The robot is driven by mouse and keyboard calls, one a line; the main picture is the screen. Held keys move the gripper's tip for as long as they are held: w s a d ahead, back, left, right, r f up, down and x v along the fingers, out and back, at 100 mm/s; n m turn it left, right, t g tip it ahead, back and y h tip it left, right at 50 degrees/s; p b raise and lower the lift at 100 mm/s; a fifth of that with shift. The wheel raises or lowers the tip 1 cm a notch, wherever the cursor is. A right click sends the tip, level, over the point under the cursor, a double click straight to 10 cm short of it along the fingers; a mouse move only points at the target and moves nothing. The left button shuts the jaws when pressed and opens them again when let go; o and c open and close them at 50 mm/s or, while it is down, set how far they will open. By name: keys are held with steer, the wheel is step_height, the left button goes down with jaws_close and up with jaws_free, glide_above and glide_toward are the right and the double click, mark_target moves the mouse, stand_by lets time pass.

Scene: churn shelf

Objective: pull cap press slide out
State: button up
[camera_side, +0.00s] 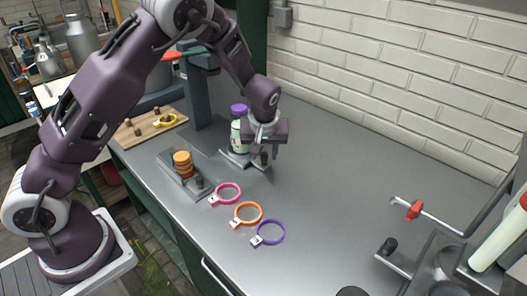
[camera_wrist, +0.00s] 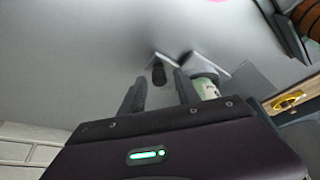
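The press (camera_side: 194,100) is a dark blue-grey column at the back left of the counter. A pale green bottle with a purple cap (camera_side: 238,108) stands on the press slide (camera_side: 229,157), a flat metal plate in front of the column. A dark knob (camera_side: 264,158) sits at the slide's near right end; it also shows in the wrist view (camera_wrist: 158,75). My gripper (camera_side: 266,151) is over this knob, just right of the bottle. In the wrist view its fingers (camera_wrist: 160,88) are apart, with the knob in the gap between their tips. Contact cannot be told. The bottle (camera_wrist: 206,86) is partly hidden behind one finger.
A tray (camera_side: 209,190) with stacked orange discs (camera_side: 183,164) lies left of the slide. Pink (camera_side: 239,190), orange (camera_side: 261,214) and purple (camera_side: 284,233) rings lie in front. A wooden board (camera_side: 140,136) is at the back left. The middle counter is clear; a red-handled fitting (camera_side: 413,209) stands right.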

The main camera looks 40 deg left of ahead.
steer(key=v, duration=0.7)
stand_by(0.3)
steer(key=s+d+r+m+h, duration=0.1)
steer(key=s+r+m+h, duration=0.2)
steer(key=s+r, duration=0.95)
steer(key=s+d+r+m+t, duration=0.1)
steer(key=s+m, duration=0.5)
steer(key=s, duration=1.1)
steer(key=shift+s+d+r+t, duration=0.25)
steer(key=shift+d+r+t, duration=0.05)
steer(key=shift+r+t, duration=0.4)
steer(key=shift+o, duration=0.5)
